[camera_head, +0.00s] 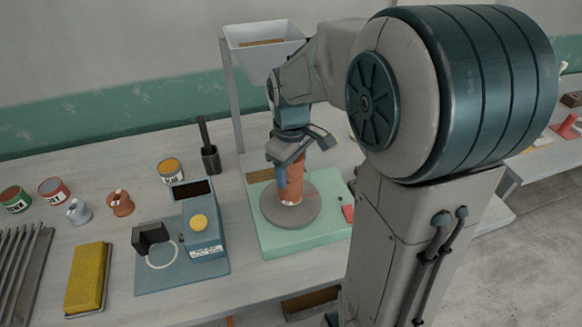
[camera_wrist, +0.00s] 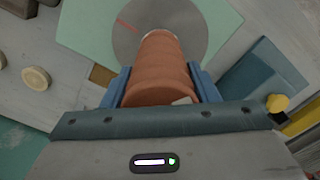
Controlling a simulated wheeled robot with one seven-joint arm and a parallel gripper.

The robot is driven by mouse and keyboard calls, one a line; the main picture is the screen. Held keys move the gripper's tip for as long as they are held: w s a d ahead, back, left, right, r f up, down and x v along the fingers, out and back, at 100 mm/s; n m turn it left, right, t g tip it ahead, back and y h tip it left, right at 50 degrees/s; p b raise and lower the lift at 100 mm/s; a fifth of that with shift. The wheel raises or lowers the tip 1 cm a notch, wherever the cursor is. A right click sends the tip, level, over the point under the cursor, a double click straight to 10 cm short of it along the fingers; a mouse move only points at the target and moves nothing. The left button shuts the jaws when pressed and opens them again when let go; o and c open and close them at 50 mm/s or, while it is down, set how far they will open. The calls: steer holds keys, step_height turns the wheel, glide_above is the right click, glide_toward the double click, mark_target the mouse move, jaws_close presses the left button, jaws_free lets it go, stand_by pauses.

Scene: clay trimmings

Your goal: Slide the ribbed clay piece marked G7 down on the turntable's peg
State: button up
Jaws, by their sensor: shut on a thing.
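The ribbed clay piece (camera_head: 294,184) is an orange-brown cylinder, upright or nearly so over the turntable (camera_head: 270,212), a grey round disc on a pale green base. In the wrist view the ribbed clay piece (camera_wrist: 160,75) runs from between my fingers towards the grey disc (camera_wrist: 128,38), which has a red line on it. My gripper (camera_head: 284,165) is shut on its upper part; in the wrist view, blue fingers of my gripper (camera_wrist: 160,88) press both sides. A pale patch shows on the piece, but no G7 is readable. The peg is hidden, and I cannot tell whether the piece is around it.
A blue device with a yellow knob (camera_head: 199,222) stands left of the green base (camera_head: 265,243). A white hopper (camera_head: 262,40) stands behind.

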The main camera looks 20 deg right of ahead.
steer(key=shift+f+b, duration=0.5)
steer(key=shift+f, duration=0.2)
steer(key=o, duration=1.5)
steer(key=shift+r, duration=0.1)
step_height(320, 180, up, 14)
steer(key=shift+f, duration=0.15)
steer(key=s+f+m+t, duration=0.1)
steer(key=s+f+m, duration=0.1)
steer(key=s+f, duration=0.1)
steer(key=s+f+m+t, duration=0.1)
steer(key=s+f+m, duration=0.2)
steer(key=s, duration=0.3)
steer(key=s+f+m+t, duration=0.1)
steer(key=s+f+m, duration=0.1)
steer(key=s+f, duration=0.2)
steer(key=shift+s+a, duration=0.1)
steer(key=shift+s, duration=0.55)
